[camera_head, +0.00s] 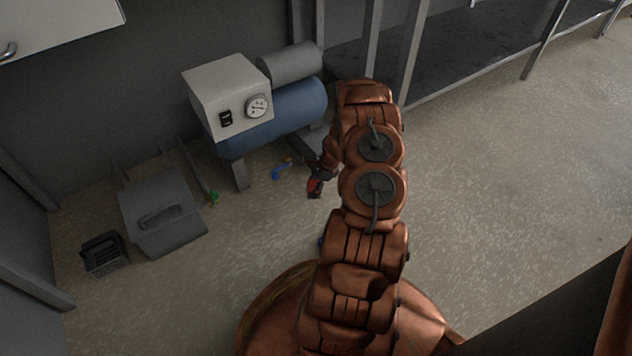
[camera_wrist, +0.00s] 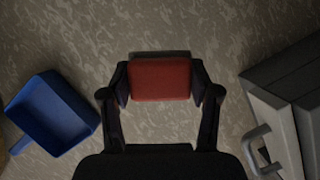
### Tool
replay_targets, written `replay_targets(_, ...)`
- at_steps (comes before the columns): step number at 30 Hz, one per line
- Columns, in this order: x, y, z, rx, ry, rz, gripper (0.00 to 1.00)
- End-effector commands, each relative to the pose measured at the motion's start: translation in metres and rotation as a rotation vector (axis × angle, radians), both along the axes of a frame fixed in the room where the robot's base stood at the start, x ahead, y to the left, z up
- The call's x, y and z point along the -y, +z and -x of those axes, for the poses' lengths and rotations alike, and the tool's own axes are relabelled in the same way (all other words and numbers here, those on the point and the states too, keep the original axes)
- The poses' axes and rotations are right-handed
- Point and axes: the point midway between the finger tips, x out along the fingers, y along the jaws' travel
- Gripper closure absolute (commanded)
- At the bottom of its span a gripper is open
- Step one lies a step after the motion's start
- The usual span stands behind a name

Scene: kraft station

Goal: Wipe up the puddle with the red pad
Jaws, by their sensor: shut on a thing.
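My gripper (camera_head: 320,174) is low over the floor, in front of the blue tank machine. Its jaws are shut on the red pad (camera_head: 314,188). In the wrist view the red pad (camera_wrist: 160,77) sits between the two fingers of my gripper (camera_wrist: 160,90), its flat red face showing and a dark edge behind it. I cannot tell whether the pad touches the floor. No puddle can be made out clearly on the mottled floor in either view; my arm hides part of the floor.
A grey lidded box (camera_head: 161,213) with a handle stands left, beside a small dark crate (camera_head: 103,254). The compressor-like machine (camera_head: 270,112) stands behind. Right floor is clear.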

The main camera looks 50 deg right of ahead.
Motion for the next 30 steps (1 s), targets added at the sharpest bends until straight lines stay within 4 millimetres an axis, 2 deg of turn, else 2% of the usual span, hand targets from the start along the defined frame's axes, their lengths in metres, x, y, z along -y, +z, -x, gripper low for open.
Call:
replay_targets(7,-0.006,0.019,-0.004,-0.001,0.011,-0.001,0.76)
replay_targets(20,-0.006,0.022,-0.004,-0.001,0.012,-0.001,0.76)
replay_targets(25,-0.006,0.039,-0.004,-0.001,0.012,-0.001,0.76)
replay_targets(30,-0.006,0.067,-0.004,-0.001,0.012,-0.001,0.76)
